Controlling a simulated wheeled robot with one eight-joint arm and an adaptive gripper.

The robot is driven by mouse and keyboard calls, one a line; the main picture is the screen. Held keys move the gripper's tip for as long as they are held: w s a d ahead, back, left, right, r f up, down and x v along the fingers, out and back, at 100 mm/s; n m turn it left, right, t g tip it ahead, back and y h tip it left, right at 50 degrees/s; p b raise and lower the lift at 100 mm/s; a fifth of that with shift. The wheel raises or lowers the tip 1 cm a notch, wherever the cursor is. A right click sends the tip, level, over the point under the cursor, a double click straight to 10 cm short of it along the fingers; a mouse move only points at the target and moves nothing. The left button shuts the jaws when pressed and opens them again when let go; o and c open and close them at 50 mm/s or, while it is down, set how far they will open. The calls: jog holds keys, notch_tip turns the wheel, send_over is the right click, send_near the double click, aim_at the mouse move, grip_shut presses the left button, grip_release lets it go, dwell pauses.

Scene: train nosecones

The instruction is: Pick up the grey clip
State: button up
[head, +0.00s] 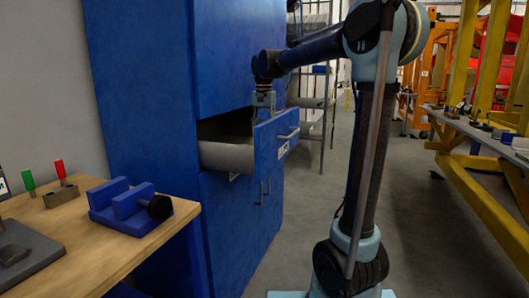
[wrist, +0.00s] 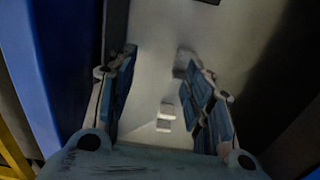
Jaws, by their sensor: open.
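My gripper (head: 263,100) hangs above the pulled-out blue drawer (head: 276,141) in the head view. In the wrist view my gripper (wrist: 161,70) is open, with its blue-padded fingers apart, pointing down into the drawer. A small pale grey piece (wrist: 166,116), which looks like the grey clip, lies on the drawer's light floor, seen between the fingers. Nothing is held. Another grey thing (wrist: 185,60) lies near the right fingertip and is partly hidden by it. The drawer's contents are hidden in the head view.
The drawer's blue wall (wrist: 75,60) is close on the left in the wrist view. A wooden bench (head: 110,240) with a blue vise (head: 125,205) and red and green-handled tools stands at the left. A yellow-framed table (head: 480,140) is at the right.

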jog(key=shift+s+a+f, duration=0.1)
jog(key=shift+a+f, duration=0.05)
jog(key=shift+f, duration=1.45)
jog(key=shift+s+a+f, duration=0.1)
jog(key=shift+f, duration=1.45)
jog(key=c, duration=0.9)
